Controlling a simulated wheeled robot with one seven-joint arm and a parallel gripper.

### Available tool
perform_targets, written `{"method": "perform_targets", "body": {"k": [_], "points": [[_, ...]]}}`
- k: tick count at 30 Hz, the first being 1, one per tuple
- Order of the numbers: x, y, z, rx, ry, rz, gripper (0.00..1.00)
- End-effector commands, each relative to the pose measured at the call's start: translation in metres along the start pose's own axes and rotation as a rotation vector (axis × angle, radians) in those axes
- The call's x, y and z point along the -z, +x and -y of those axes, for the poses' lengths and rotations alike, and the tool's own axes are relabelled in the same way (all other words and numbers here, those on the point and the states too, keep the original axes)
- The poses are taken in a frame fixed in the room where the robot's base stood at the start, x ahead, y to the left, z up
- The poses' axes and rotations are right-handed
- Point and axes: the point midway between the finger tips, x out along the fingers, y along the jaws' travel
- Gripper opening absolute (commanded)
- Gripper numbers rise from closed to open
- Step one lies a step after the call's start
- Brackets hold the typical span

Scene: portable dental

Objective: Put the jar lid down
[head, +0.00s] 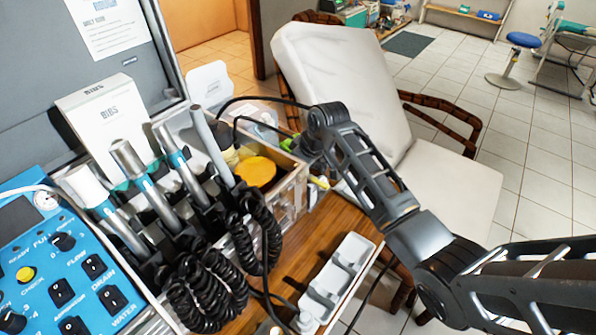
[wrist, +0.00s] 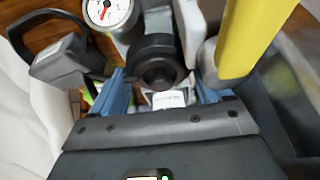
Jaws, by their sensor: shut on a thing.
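My gripper (wrist: 163,90) shows in the wrist view with its two blue fingers spread around a dark round thing (wrist: 157,68), which looks like the jar lid. I cannot see clearly where the fingers touch it. In the head view my gripper (head: 308,150) is mostly hidden by the dark wrist and hangs at the right edge of an open box (head: 290,195). An orange-yellow round top (head: 256,172) sits in that box, left of the gripper. I cannot tell whether it is a lid or an open jar.
Dental handpieces (head: 135,165) with coiled black cables (head: 200,290) stand left of the box. A white tray (head: 338,275) lies on the wooden top (head: 318,240) in front. A yellow thing (wrist: 250,35) and a gauge (wrist: 108,10) are close in the wrist view. A white chair (head: 345,85) stands behind.

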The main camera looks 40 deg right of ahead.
Motion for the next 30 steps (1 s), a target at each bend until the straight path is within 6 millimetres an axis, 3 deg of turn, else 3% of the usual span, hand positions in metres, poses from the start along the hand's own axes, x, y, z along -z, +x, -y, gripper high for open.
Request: {"method": "perform_targets", "body": {"k": [4,20,21,24,30], "points": [[-0.005,0.011,0.000,0.000,-0.001,0.001,0.49],[-0.008,0.020,0.000,0.000,-0.001,0.000,0.49],[-0.008,0.019,0.000,0.000,-0.001,0.000,0.82],[-0.008,0.019,0.001,0.001,-0.001,0.001,0.89],[-0.008,0.019,0.001,0.001,-0.001,0.001,0.89]]}}
